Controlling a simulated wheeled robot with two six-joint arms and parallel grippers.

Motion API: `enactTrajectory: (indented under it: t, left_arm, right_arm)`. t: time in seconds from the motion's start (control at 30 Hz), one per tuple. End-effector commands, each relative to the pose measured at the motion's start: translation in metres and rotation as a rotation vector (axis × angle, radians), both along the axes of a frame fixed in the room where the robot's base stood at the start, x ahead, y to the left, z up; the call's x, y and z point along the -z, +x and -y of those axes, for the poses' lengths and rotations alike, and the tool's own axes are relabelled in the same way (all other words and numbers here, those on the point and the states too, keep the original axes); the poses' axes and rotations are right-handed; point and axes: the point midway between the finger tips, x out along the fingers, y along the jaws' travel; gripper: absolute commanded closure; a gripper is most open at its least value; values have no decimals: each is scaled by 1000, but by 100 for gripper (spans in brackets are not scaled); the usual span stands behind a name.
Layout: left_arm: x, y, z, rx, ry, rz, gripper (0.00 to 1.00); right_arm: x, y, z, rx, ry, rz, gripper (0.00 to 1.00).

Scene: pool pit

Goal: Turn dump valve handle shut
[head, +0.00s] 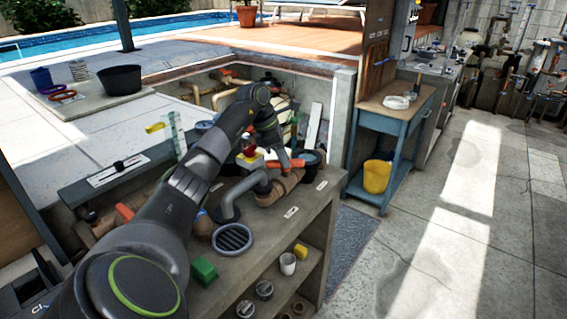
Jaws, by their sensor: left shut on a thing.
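An orange-red valve handle (287,163) sits on the pipework on top of the grey bench (300,225), beside a brown pipe section (280,188). My left arm reaches across from the lower left. My left gripper (272,155) is at this handle and shut on it; the arm and wrist hide part of the grip. A second orange-red handle (125,212) shows farther left on the bench, partly beside my arm. I cannot read either handle's label. My right gripper is not in view.
A grey elbow pipe (245,188), round grate (232,238) and green block (203,271) are on the bench near my forearm. A blue workbench (392,122) with a yellow bucket (377,176) stands to the right. The concrete floor (440,240) there is clear.

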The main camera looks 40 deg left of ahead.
Motion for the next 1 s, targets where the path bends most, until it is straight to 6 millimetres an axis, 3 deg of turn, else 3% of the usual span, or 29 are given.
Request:
enactTrajectory:
  t: [0.6,1.0]
  left_arm:
    - [-3,4,-2,538,0,4,100]
    - [-2,5,-2,710,3,5,100]
  right_arm:
    - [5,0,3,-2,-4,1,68]
    - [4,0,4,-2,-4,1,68]
